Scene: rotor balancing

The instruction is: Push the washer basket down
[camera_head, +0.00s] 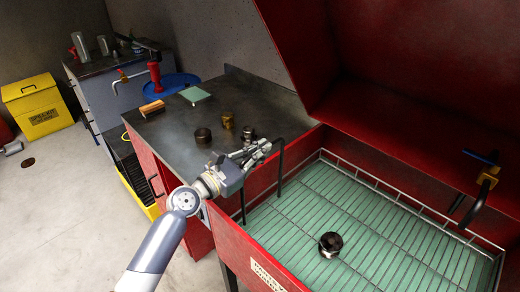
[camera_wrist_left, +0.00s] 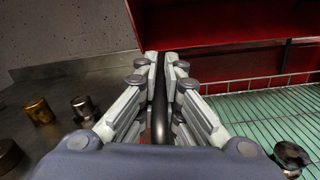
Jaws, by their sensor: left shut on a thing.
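The washer basket (camera_head: 345,205) is a wire grid with a raised wire rail, lying over a green floor inside the red washer. Its wires also show at the right of the left wrist view (camera_wrist_left: 262,105). A black bent bar handle (camera_head: 281,170) stands up at the basket's left side. My left gripper (camera_head: 266,147) is at the top of this handle. In the left wrist view its fingers (camera_wrist_left: 167,62) are shut on the black bar (camera_wrist_left: 160,118). A dark round metal part (camera_head: 330,243) sits on the basket. My right gripper is not in view.
The raised red lid (camera_head: 400,110) stands over the washer. A tap with a blue lever (camera_head: 482,175) is at its right. Metal parts stand on the grey bench (camera_head: 175,135), with a green pad (camera_head: 194,95) and a brush (camera_head: 152,108).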

